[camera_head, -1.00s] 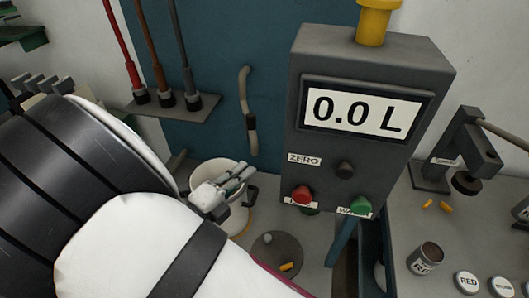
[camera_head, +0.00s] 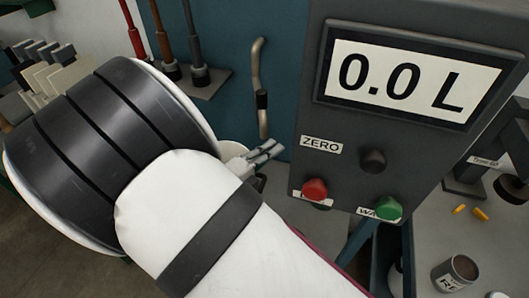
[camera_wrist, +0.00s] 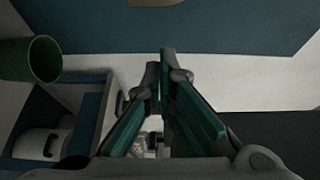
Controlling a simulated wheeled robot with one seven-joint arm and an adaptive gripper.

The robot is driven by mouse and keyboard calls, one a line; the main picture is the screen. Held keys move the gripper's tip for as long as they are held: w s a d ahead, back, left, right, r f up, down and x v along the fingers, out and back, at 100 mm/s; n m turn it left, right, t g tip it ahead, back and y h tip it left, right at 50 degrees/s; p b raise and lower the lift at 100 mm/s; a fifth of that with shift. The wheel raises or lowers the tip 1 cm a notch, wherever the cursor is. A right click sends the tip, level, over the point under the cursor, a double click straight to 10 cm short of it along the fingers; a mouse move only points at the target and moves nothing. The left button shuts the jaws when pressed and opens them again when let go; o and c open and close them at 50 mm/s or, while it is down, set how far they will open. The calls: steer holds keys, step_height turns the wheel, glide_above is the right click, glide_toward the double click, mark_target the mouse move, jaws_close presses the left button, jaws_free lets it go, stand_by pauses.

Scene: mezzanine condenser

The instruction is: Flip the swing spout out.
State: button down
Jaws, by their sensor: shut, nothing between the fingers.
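A bent grey tube with a black sleeve (camera_head: 260,85) hangs against the blue panel, left of the meter box. It looks like the swing spout, and it points down. My gripper (camera_head: 270,151) is shut and empty, just below the tube's lower end in the head view; I cannot tell the gap in depth. In the wrist view my gripper (camera_wrist: 161,62) shows its two green-padded fingers close together with nothing held. The tube cannot be made out clearly there.
The meter box (camera_head: 305,110) reads 0.0 L and has a red button (camera_head: 314,189), a green button (camera_head: 388,208) and a black knob (camera_head: 373,160). A green cylinder (camera_wrist: 45,58) shows in the wrist view.

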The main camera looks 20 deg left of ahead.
steer(key=shift+w+a+p, duration=0.2)
steer(key=shift+w+a, duration=0.1)
steer(key=shift+w, duration=0.45)
steer(key=shift+w+a+p, duration=0.2)
steer(key=shift+w+a, duration=0.05)
steer(key=shift+w, duration=0.5)
steer(key=shift+w+a+p, duration=0.2)
steer(key=shift+w+a, duration=0.1)
steer(key=shift+w, duration=0.45)
